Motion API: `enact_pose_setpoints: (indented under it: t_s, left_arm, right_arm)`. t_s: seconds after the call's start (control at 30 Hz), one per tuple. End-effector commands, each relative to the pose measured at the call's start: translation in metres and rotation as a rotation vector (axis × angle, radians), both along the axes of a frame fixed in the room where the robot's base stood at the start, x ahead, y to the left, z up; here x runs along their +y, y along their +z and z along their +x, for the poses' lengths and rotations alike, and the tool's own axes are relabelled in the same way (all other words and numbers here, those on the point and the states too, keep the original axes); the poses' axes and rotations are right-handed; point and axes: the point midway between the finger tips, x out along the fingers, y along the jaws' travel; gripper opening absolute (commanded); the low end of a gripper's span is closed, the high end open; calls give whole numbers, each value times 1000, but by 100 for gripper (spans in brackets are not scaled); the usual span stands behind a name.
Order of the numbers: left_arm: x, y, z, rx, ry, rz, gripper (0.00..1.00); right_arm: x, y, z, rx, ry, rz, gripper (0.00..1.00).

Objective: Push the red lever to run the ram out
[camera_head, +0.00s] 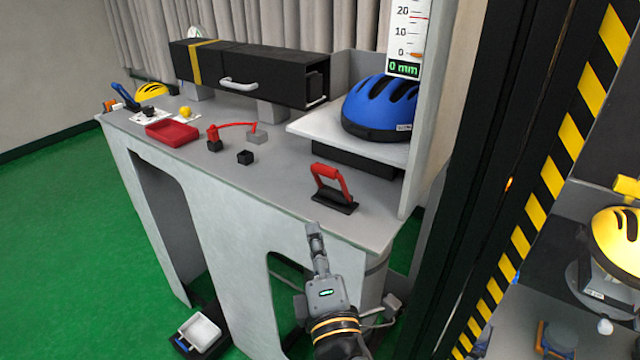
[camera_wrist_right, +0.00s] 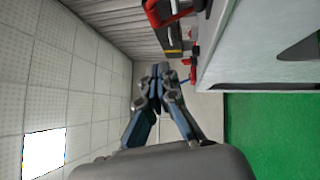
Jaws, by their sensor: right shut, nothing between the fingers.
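The red lever (camera_head: 330,180) is a red handle on a black base near the front right edge of the grey bench. It also shows at the top of the right wrist view (camera_wrist_right: 158,14). My right gripper (camera_head: 312,228) is shut and empty, pointing up in front of the bench's front edge, a little below the lever and apart from it. Its closed fingertips show in the right wrist view (camera_wrist_right: 160,70). A long black housing (camera_head: 250,68) with a yellow band stands at the back; its right end faces a blue helmet (camera_head: 380,108). My left gripper is not in view.
The bench (camera_head: 250,185) also carries a red tray (camera_head: 172,132), a curved red bar (camera_head: 232,125), small blocks and a yellow helmet (camera_head: 152,90). A black-and-yellow striped post (camera_head: 545,190) stands at right.

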Motion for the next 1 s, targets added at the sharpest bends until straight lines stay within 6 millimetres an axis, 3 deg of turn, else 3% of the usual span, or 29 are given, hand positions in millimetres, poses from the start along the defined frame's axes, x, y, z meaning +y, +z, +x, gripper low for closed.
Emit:
enact_pose_setpoints:
  t_s: [0.37, 0.5, 0.7, 1.0]
  left_arm:
    - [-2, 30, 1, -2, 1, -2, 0]
    - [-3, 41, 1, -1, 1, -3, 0]
    - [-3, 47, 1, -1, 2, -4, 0]
    - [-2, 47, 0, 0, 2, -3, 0]
  right_arm:
    - [14, 18, 78, -1, -1, -1, 0]
    - [1, 23, 97, 0, -2, -3, 0]
    - [-8, 25, 110, 1, 0, 1, 0]
    - [-9, 24, 111, 1, 0, 2, 0]
